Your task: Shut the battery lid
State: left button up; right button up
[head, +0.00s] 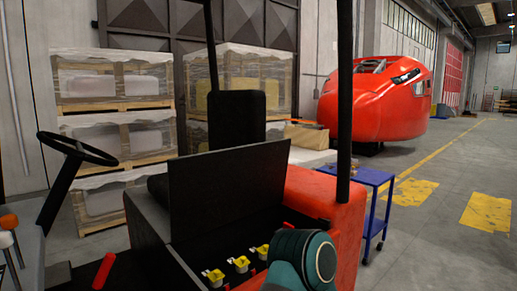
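The battery lid (225,187) is a dark flat panel on the forklift. It stands open, nearly upright, in front of the black seat back (237,117). Below it is the open battery compartment, with several yellow caps (240,264) and red parts showing on the dark battery. A teal and black link of one of my arms covers the compartment's lower right. I cannot see where it touches, if at all. Neither gripper's fingers show.
The red forklift body (325,215) and a black post (343,90) stand right of the lid. A steering wheel (77,149) and levers (9,235) are at left. A blue cart (366,177) stands to the right, with open floor beyond. Wrapped pallets (113,82) are behind.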

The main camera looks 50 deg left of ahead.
aim_at(208, 192)
jog(key=i+u, duration=0.1)
jog(key=i, duration=1.4)
jog(key=i+z, duration=0.3)
jog(key=z, duration=0.2)
jog(key=i+j+z, duration=0.15)
jog(key=i+z, duration=0.15)
jog(key=z, duration=5)
